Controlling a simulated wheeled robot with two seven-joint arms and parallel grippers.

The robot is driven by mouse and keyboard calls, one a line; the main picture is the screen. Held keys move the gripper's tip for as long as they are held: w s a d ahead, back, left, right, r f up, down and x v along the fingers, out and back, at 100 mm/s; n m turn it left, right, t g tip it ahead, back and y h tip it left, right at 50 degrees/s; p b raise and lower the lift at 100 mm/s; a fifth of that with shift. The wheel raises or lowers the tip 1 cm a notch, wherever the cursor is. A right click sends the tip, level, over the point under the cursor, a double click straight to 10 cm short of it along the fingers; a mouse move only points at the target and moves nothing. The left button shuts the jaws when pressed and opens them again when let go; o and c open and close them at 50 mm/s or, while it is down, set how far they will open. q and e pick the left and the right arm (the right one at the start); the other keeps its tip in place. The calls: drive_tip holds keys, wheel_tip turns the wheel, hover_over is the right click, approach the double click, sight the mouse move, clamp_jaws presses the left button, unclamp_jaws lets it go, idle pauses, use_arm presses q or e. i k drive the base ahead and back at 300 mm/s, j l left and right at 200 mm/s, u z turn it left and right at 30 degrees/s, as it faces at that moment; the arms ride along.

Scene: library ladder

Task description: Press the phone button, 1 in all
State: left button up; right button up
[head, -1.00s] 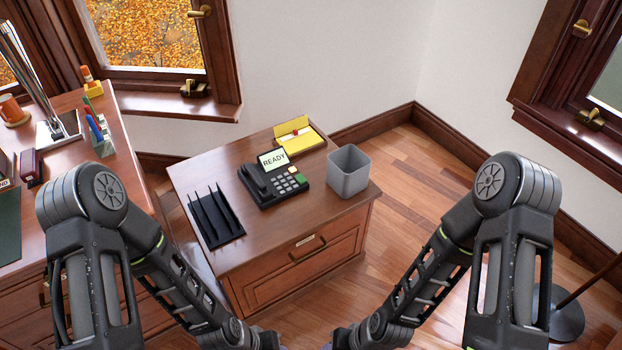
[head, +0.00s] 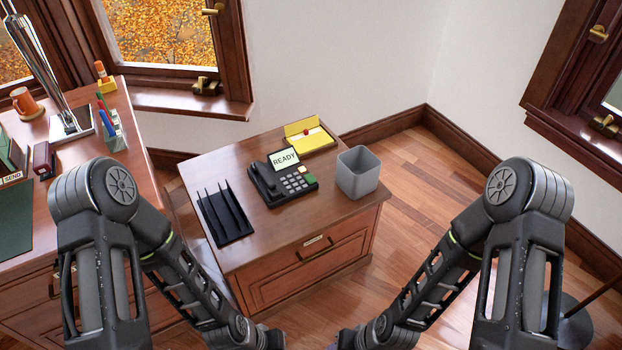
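A black phone (head: 283,180) sits on top of the wooden cabinet (head: 290,228). Its handset lies on its left side, and its tilted screen reads READY. It has a keypad of pale keys, a green button (head: 310,179) at the right and a small cream key above that. My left arm comes in from the left and my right arm from the right, both in front of the cabinet. Both grippers are below the bottom edge of the picture, so their fingers are hidden.
A grey bin (head: 357,173) stands right of the phone, and a black slotted tray (head: 225,213) lies left of it. A yellow box (head: 308,136) with a red item is behind. A desk (head: 75,165) with pens, a mug and a lamp stands at the left.

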sight(310, 179)
drive_tip(key=i+l+u, duration=0.1)
drive_tip(key=l, duration=0.25)
drive_tip(key=i+l+u, duration=0.15)
drive_tip(key=l, duration=0.25)
drive_tip(key=i+l+u, duration=0.1)
drive_tip(key=i+l, duration=0.15)
drive_tip(key=l, duration=0.15)
drive_tip(key=i+l+u, duration=0.15)
drive_tip(key=l, duration=0.25)
drive_tip(key=i+l+u, duration=0.1)
drive_tip(key=l, duration=0.3)
drive_tip(key=i+l+u, duration=0.15)
drive_tip(key=l, duration=0.3)
drive_tip(key=l+u, duration=0.1)
drive_tip(key=l, duration=0.3)
drive_tip(key=i, duration=0.05)
